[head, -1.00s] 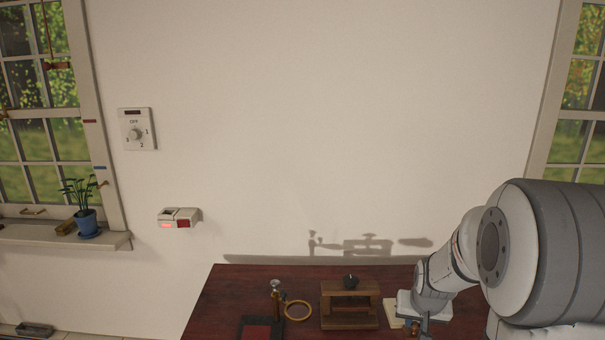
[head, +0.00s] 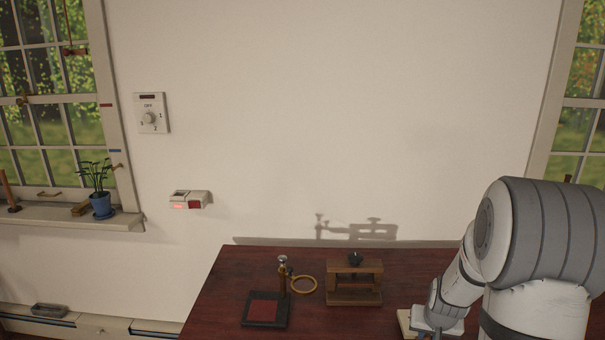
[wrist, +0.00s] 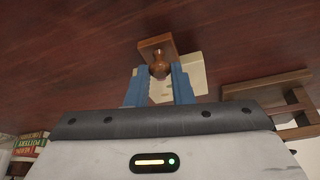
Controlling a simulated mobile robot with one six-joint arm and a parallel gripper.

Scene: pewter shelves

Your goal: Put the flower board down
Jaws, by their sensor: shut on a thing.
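The flower board (head: 404,322) shows in the head view as a pale cream slab at the left of my gripper, over the front right of the dark red table. In the wrist view its cream face (wrist: 192,72) shows behind and between the blue fingers of my gripper (wrist: 158,72). A brown wooden block (wrist: 152,45) with a round knob overlaps it, and the knob sits between the fingertips.
On the dark red table (head: 225,300) stand a small wooden frame (head: 354,282), a brass ring (head: 304,284) and a dark base with a red pad (head: 265,310). A wooden frame also shows at right in the wrist view.

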